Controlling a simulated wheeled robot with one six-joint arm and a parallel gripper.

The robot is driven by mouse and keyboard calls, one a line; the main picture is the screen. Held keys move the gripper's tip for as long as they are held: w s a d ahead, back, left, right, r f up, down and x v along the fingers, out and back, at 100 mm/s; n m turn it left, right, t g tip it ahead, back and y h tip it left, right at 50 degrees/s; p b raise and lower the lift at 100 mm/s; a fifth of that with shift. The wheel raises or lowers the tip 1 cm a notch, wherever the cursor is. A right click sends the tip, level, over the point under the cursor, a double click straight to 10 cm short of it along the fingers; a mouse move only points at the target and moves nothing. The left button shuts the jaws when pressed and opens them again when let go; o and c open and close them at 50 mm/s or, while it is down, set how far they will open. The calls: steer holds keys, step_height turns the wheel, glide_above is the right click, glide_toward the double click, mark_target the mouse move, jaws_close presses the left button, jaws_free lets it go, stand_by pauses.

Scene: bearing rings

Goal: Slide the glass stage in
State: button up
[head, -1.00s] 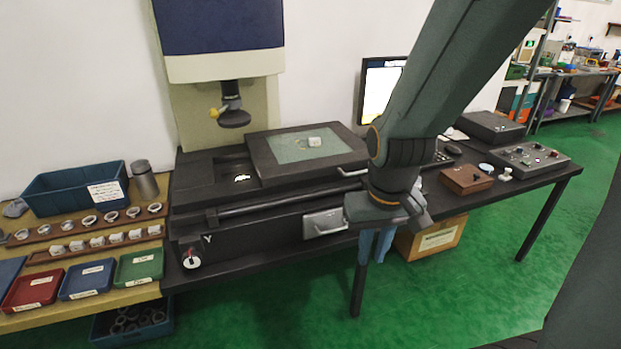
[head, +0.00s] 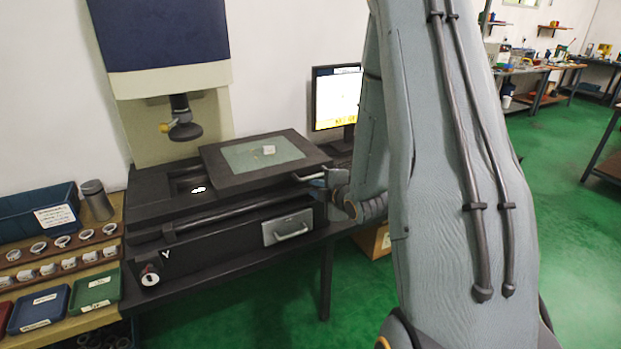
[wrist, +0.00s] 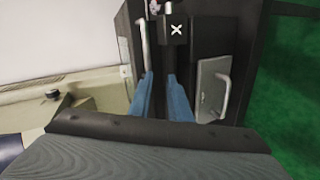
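The glass stage (head: 225,184) is a dark framed plate with a pale green pane. It sits to the right of the lens head (head: 183,128), over the black machine base. A small pale block (head: 268,149) lies on the pane. The stage's light bar handle (head: 309,177) sticks out at its right front edge. My gripper (head: 326,183) is close beside this handle, partly hidden by my arm. In the wrist view its blue fingers (wrist: 161,82) are apart. A light bar handle (wrist: 144,42) lies ahead of the left finger; I cannot tell whether they touch.
A drawer front with a handle (head: 290,232) is below the stage; it shows right of my fingers in the wrist view (wrist: 213,88). A round knob (head: 149,276) is at the lower left. A monitor (head: 336,98) stands behind. Trays and rings are at left.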

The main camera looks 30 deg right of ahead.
mark_target(311, 178)
steer(key=w+n, duration=0.1)
steer(key=w, duration=0.1)
steer(key=w+d+t+p, duration=0.1)
steer(key=w, duration=0.2)
steer(key=w+f+n+t+p, duration=0.1)
steer(key=w, duration=0.2)
steer(key=shift+d+n+y, duration=0.3)
steer(key=shift+d, duration=0.1)
jaws_close()
